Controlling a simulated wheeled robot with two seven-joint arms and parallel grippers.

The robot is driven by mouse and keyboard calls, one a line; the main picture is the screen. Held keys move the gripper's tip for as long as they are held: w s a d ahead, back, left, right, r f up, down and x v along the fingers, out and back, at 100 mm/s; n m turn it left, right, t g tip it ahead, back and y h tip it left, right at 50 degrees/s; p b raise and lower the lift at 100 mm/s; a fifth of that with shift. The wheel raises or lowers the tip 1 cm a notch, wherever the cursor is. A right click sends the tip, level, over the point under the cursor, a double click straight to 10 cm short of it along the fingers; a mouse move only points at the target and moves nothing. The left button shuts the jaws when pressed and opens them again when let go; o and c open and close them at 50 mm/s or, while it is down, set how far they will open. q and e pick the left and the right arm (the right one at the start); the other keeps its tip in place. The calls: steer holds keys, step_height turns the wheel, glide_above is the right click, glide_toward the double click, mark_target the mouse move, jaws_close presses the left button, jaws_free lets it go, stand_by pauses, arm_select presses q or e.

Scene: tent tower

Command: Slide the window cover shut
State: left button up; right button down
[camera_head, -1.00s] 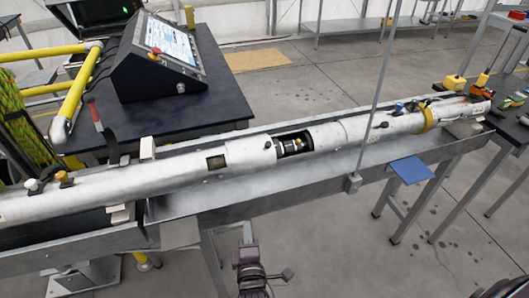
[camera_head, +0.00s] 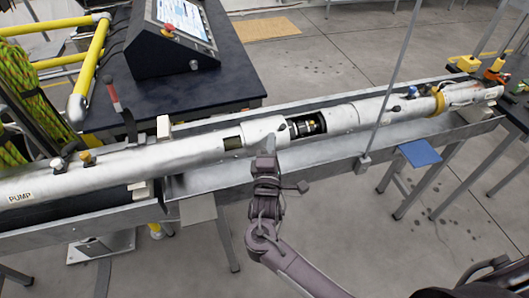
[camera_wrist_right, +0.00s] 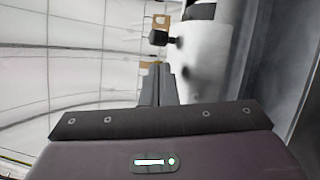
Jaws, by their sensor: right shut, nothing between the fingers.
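A long white tube lies in the metal trough. Its window (camera_head: 306,126) is open and shows dark, brassy parts inside. A slightly wider white sleeve (camera_head: 262,126), which looks like the window cover, sits on the tube just left of the opening. My right gripper (camera_head: 267,144) is shut and empty, in front of the sleeve's lower side; I cannot tell whether it touches. In the right wrist view its shut fingers (camera_wrist_right: 158,85) point toward a black knob (camera_wrist_right: 158,37) standing out from a white tube surface (camera_wrist_right: 203,60). My left gripper is not in view.
The metal trough (camera_head: 220,178) runs under the tube, and a thin upright rod (camera_head: 392,80) stands at its front edge, right of the window. A blue plate (camera_head: 419,153) is further right. A control console (camera_head: 170,45) stands on the dark table behind.

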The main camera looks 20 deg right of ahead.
steer(key=shift+w+d+r, duration=0.15)
steer(key=shift+d, duration=0.25)
steer(key=shift+w+d+r, duration=0.1)
steer(key=shift+d, duration=0.4)
steer(key=shift+w, duration=0.1)
steer(key=shift+d+p, duration=0.35)
steer(key=shift+p, duration=0.05)
steer(key=d+p, duration=0.2)
steer(key=d, duration=1)
steer(key=shift+w+d+p, duration=0.2)
steer(key=shift+d+p, duration=0.1)
steer(key=shift+d+r, duration=0.1)
steer(key=shift+d, duration=0.05)
